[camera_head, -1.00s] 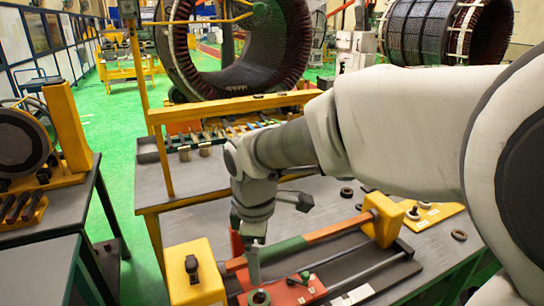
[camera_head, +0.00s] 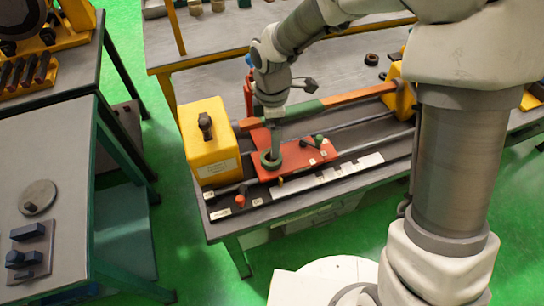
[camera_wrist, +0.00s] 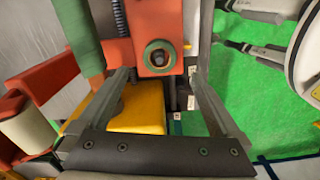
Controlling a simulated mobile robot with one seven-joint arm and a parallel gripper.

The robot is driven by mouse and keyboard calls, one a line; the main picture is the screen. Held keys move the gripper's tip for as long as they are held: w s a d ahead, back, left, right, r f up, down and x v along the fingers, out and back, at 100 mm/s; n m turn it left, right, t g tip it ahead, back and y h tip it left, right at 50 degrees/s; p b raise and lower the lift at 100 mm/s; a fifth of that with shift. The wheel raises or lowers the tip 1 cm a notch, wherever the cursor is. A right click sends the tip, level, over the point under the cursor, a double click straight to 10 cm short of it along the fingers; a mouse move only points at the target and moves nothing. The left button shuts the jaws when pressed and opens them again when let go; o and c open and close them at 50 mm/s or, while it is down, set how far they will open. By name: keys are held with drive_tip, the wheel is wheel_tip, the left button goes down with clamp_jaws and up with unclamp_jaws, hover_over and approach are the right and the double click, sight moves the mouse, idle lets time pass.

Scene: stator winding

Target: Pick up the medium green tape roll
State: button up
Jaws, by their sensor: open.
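A green ring (camera_head: 270,160), which looks like the green tape roll, sits on the red-orange block (camera_head: 305,154) at the bench's tool rig. In the wrist view, the ring (camera_wrist: 159,57) lies flat, with a dark centre hole. My gripper (camera_head: 272,152) points down at the ring. In the wrist view, my gripper's two fingers (camera_wrist: 158,76) are spread apart, and the ring shows between and just beyond their tips. I see no finger touching it. In the head view, the wrist and fingers hide part of the ring.
A yellow block (camera_head: 207,145) stands left of the red-orange block. A bar with a green section (camera_head: 300,109) runs behind it, close to my gripper. A grey side table (camera_head: 45,190) stands at left.

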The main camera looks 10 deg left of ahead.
sight(274, 166)
drive_tip(key=shift+w+d+f+p, duration=0.1)
drive_tip(key=shift+f+p, duration=0.1)
drive_tip(key=shift+f, duration=2)
drive_tip(key=shift+d+f+p, duration=0.1)
drive_tip(key=shift+f+p, duration=0.05)
drive_tip(key=shift+f, duration=2.05)
drive_tip(key=shift+a, duration=0.1)
drive_tip(key=c, duration=1.3)
drive_tip(key=shift+r, duration=0.1)
